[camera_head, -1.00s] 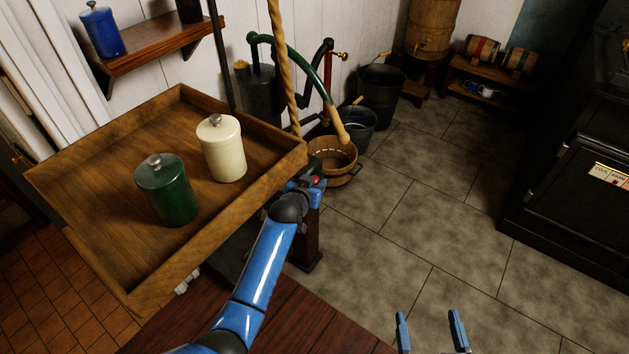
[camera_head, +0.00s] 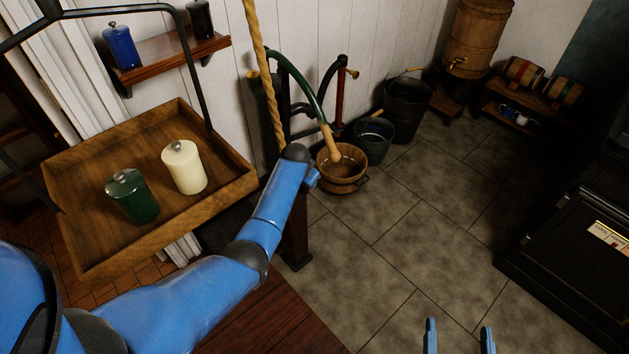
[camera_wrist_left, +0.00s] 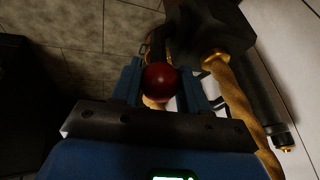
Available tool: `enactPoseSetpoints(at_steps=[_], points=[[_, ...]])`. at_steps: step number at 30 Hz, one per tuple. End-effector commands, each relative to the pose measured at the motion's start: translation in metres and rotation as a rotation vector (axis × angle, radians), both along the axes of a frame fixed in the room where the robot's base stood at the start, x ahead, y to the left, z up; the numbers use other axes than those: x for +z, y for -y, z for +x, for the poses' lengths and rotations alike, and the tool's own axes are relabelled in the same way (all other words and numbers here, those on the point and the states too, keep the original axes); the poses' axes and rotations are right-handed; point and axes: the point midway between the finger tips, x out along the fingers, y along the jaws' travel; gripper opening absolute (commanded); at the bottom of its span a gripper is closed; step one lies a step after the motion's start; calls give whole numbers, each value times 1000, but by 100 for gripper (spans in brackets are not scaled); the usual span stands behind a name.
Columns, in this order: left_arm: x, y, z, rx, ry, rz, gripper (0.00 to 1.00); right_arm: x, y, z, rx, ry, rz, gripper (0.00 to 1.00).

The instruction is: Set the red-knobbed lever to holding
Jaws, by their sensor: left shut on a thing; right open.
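The lever's red knob (camera_wrist_left: 160,80) sits between the fingers of my left gripper (camera_wrist_left: 160,92) in the left wrist view, and the gripper is shut on it. In the head view my left arm hides the knob and most of its gripper (camera_head: 312,178). The lever's shaft and setting marks cannot be made out. My right gripper (camera_head: 460,338) is open and empty over the stone floor at the bottom of the head view.
A hanging wooden tray (camera_head: 100,262) holds a green canister (camera_head: 133,197) and a cream canister (camera_head: 184,167). A rope (camera_head: 262,75) hangs close to my left arm, also seen in the left wrist view (camera_wrist_left: 235,95). A wooden bucket (camera_head: 342,170) stands behind.

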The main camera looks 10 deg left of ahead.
Motion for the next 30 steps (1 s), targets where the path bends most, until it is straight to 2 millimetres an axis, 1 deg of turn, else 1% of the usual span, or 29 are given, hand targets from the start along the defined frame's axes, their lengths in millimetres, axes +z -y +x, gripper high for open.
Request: enactPoseSetpoints(at_steps=[6,17,18,22,23,30], points=[[0,-4,2,0,-29,21,0,-1,0,0,0,0,0,100],[0,-4,2,0,-32,23,0,-1,0,0,0,0,0,100],[0,-4,2,0,-32,23,46,-1,0,0,0,0,0,100],[0,-4,2,0,-33,23,66,0,0,0,0,0,0,100],[0,-4,2,0,-33,23,68,0,0,0,0,0,0,100],[0,-5,2,0,-33,24,68,0,0,0,0,0,0,100]])
